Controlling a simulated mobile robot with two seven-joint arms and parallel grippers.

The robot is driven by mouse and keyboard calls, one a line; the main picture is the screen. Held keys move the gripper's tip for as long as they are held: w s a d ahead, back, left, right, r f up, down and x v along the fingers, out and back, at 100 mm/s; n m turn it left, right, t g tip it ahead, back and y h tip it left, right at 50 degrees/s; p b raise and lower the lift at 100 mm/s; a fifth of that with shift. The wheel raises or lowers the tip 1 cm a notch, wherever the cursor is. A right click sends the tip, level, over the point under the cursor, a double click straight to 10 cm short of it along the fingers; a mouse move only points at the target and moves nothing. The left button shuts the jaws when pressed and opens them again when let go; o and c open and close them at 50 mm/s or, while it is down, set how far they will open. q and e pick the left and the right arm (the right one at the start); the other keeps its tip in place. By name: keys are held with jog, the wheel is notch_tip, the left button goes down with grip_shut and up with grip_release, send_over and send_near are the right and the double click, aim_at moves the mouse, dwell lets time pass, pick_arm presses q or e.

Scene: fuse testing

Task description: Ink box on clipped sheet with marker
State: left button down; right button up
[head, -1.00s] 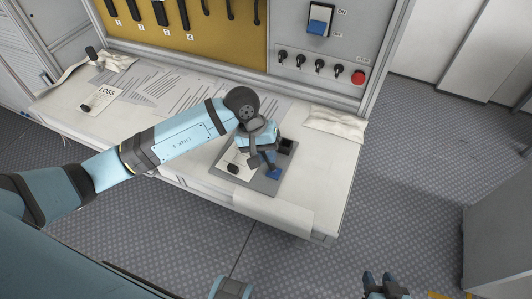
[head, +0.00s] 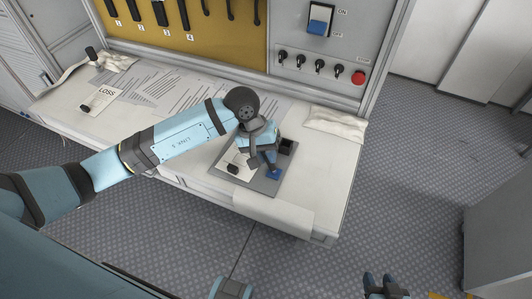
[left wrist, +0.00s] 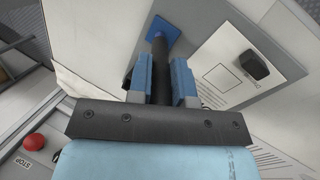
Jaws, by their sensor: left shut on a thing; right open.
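My left gripper (left wrist: 161,85) is shut on a dark marker (left wrist: 160,62), which also shows small in the head view (head: 271,162). The marker points down at a blue pad (left wrist: 163,29) on a grey board; I cannot tell whether its tip touches the pad. The pad shows in the head view (head: 273,174). Beside it, a white sheet (left wrist: 215,62) with a printed box outline (left wrist: 221,79) lies on the board, with a black clip (left wrist: 254,65) on it. The clip shows in the head view (head: 233,168). My right gripper (head: 384,286) is open and empty, low over the floor.
The grey board (head: 262,186) lies near the bench's front edge, with a dark square holder (head: 286,146) on it. A LOSS sheet (head: 106,97) lies at the left. A white cloth (head: 336,123) lies at the right. A switch panel (head: 317,62) stands behind.

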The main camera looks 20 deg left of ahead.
pick_arm(q)
jog(key=shift+r+p, duration=0.3)
jog(key=shift+r, duration=0.4)
jog(key=shift+r+p, duration=0.7)
jog(key=shift+r, duration=2.05)
